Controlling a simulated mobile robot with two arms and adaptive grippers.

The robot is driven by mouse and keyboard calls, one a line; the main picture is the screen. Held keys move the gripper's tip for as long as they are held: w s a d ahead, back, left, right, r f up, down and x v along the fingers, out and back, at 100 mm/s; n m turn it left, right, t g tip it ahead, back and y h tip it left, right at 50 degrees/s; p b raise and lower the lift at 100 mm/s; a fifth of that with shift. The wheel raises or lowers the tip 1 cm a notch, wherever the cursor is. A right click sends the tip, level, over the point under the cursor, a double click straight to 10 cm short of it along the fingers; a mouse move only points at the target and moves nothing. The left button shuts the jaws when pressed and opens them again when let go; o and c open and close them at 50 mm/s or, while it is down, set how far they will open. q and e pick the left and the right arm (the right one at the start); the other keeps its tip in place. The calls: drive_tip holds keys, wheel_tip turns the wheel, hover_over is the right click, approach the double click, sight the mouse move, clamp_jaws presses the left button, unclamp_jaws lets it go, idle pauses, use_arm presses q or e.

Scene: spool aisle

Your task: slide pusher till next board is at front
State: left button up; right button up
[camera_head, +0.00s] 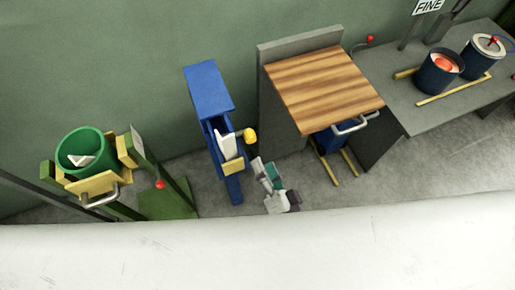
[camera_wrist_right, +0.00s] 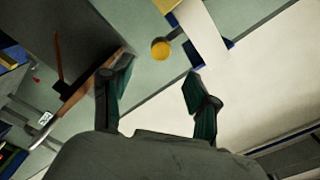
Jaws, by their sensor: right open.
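A narrow blue dispenser (camera_head: 210,92) stands against the green wall, left of the wooden-topped bench. A white board (camera_head: 227,146) sits in its channel, with a yellow block (camera_head: 232,167) at the lower end. The pusher's yellow ball knob (camera_head: 250,135) sticks out on the right side. My right gripper (camera_head: 262,168) is just below and right of the knob, apart from it. In the right wrist view its open, empty fingers (camera_wrist_right: 155,85) have the knob (camera_wrist_right: 160,49) beyond the gap between them, and the white board (camera_wrist_right: 202,38) beyond the right finger. My left gripper is not in view.
The wooden-topped bench (camera_head: 325,88) with a metal handle (camera_head: 351,126) is close on the right. A grey table (camera_head: 430,112) with two drums is farther right.

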drive_tip(key=shift+v, duration=1.45)
